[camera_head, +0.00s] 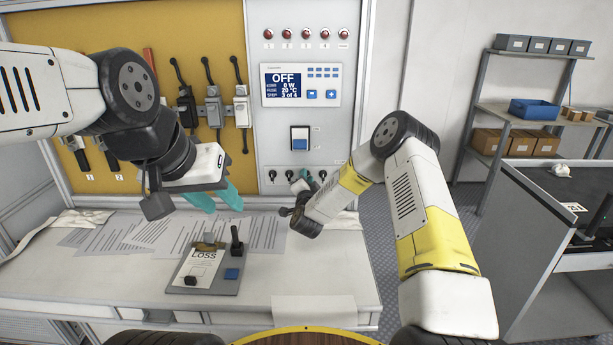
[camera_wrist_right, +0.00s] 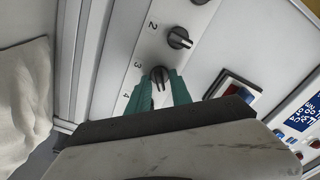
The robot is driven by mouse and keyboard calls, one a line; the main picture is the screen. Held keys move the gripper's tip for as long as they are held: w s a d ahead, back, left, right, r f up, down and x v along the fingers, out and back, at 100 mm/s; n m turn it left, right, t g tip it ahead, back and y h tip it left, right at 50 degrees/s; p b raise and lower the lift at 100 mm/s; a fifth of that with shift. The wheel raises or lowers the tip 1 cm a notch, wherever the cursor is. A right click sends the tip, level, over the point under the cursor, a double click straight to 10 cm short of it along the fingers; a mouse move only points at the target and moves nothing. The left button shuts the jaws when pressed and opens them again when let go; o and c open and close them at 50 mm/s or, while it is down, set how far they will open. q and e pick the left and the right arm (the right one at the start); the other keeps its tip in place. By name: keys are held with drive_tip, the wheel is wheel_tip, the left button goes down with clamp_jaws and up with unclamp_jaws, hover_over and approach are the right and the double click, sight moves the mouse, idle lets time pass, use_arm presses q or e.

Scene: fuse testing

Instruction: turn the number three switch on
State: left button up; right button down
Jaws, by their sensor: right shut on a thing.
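The number three switch is a dark rotary knob (camera_wrist_right: 160,75) beside the printed 3 in the right wrist view. My right gripper (camera_wrist_right: 166,88) is shut on it, with one teal finger on each side. Its ridge looks closer to upright in that view than the slanted ridge of the number two knob (camera_wrist_right: 179,38). The number four knob is hidden behind my gripper. In the head view my right gripper (camera_head: 306,176) is at the knob row low on the white panel (camera_head: 258,130). My left gripper (camera_head: 215,198) is open and empty above the table.
The panel display (camera_head: 284,85) reads OFF, 0 W. Red lamps (camera_head: 287,34) line the panel top, and a blue rocker switch (camera_head: 300,140) sits above the knobs. A clipboard (camera_head: 210,285) and papers lie on the white table (camera_head: 110,282). Fuse holders (camera_head: 213,105) hang on the yellow board.

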drive_tip(key=shift+m, duration=0.7)
drive_tip(key=shift+d, duration=0.1)
drive_tip(key=c, duration=1.5)
unclamp_jaws()
drive_tip(key=s, duration=0.7)
drive_tip(key=shift+s, duration=0.4)
